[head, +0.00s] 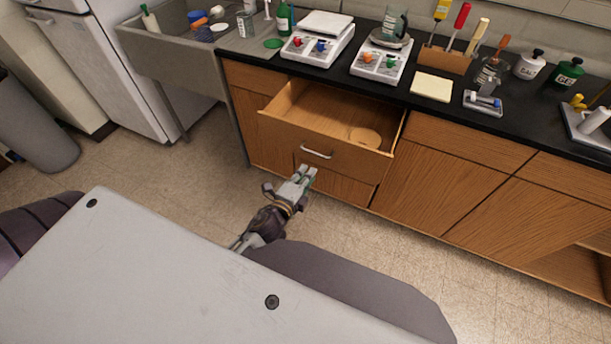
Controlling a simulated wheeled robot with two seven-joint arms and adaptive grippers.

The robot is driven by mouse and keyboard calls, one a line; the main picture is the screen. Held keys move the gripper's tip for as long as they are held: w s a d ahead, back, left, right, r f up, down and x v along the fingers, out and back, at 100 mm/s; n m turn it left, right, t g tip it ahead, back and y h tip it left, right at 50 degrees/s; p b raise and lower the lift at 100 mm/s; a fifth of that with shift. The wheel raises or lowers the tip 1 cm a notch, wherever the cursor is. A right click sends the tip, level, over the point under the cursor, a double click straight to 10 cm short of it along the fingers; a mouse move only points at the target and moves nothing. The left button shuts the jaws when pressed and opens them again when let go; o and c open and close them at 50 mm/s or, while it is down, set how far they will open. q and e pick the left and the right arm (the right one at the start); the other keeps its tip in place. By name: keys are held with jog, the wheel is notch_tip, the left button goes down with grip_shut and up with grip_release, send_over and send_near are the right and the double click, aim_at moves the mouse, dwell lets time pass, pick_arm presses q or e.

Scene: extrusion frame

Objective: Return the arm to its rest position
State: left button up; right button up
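My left gripper (305,172) is in the head view just in front of the open drawer (330,157). Its fingertips point towards the drawer front and sit a little below the metal handle (316,154). The fingers look close together and hold nothing that I can see, but they are too small to tell whether they are open or shut. I cannot tell whether they touch the drawer front. My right gripper is not in view.
The black counter (446,117) above carries scales, bottles and tools. A grey sink (165,56), a white fridge (95,60) and a grey bin (35,125) stand left. Floor (160,170) between is clear.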

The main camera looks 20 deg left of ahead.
pick_arm(q)
jog(key=shift+n, duration=0.4)
dwell(0.4)
jog(key=s+a+f+n+g, duration=0.1)
jog(key=s+f+n+g, duration=0.3)
jog(key=f, duration=0.7)
jog(key=s+a+f+n+g, duration=0.1)
jog(key=s+f+n, duration=0.2)
jog(key=s+f, duration=0.65)
jog(key=s+f+n+g, duration=0.2)
jog(key=s+f+n, duration=0.1)
jog(key=f, duration=1)
jog(key=s+a+f+n+g, duration=0.25)
jog(key=s+f, duration=0.45)
jog(key=s, duration=0.4)
jog(key=s+a+f+n+g+y, duration=0.1)
jog(key=s+a+f+g, duration=0.2)
jog(key=s+f, duration=0.55)
jog(key=s+a+f+n+g, duration=0.25)
jog(key=s+f, duration=0.35)
jog(key=s, duration=0.6)
jog(key=w+d+m, duration=0.1)
jog(key=w, duration=0.8)
jog(key=shift+t, duration=0.3)
